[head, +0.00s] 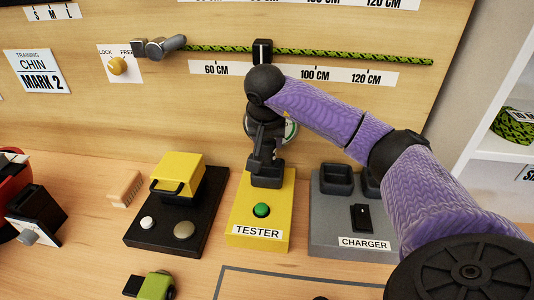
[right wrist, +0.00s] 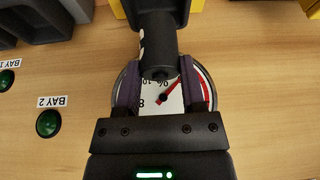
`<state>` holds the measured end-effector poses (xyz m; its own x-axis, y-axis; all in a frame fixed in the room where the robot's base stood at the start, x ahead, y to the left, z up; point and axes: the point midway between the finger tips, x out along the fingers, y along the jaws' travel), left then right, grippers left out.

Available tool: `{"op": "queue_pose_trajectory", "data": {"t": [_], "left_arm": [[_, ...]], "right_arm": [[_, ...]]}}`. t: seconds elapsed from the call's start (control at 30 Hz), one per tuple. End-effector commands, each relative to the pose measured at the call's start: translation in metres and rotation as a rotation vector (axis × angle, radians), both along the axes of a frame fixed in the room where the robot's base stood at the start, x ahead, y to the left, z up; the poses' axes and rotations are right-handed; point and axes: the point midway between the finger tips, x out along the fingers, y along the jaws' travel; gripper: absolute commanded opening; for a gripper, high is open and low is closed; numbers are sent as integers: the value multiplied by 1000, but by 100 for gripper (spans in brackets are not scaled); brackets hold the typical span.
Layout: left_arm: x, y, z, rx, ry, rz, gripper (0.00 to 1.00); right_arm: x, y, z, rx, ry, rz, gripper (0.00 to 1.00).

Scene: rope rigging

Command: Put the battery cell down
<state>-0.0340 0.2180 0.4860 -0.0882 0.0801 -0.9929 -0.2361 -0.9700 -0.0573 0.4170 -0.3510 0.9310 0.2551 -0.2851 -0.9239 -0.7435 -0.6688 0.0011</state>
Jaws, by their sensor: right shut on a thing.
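My right gripper (head: 262,160) is over the back of the yellow tester (head: 241,215), at its dark socket. In the right wrist view, the gripper (right wrist: 160,88) is shut on the battery cell (right wrist: 157,42), a dark cylinder between the two fingers. The cell's far end reaches toward the yellow-edged tester at the top of that view. In the head view the gripper mostly hides the cell, and I cannot tell how deep it sits in the socket. A round gauge (right wrist: 170,98) with a red needle shows behind the cell. My left gripper is not in view.
The grey charger (head: 327,225) with dark bays and a black switch stands right of the tester. A black base with a yellow block (head: 178,175) stands left. A green and black item (head: 156,286) lies in front. The wooden board with a green rope (head: 350,57) rises behind.

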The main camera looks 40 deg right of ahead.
Motion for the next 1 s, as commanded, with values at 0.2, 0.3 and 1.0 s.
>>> {"op": "queue_pose_trajectory", "data": {"t": [0.2, 0.3, 1.0], "left_arm": [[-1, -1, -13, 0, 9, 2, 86], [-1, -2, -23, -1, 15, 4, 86], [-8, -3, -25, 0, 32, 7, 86]], "right_arm": [[0, 1, -27, 1, 2, 1, 0], [0, 1, -50, 2, 4, 1, 0], [2, -2, -52, 0, 0, 1, 86]]}}
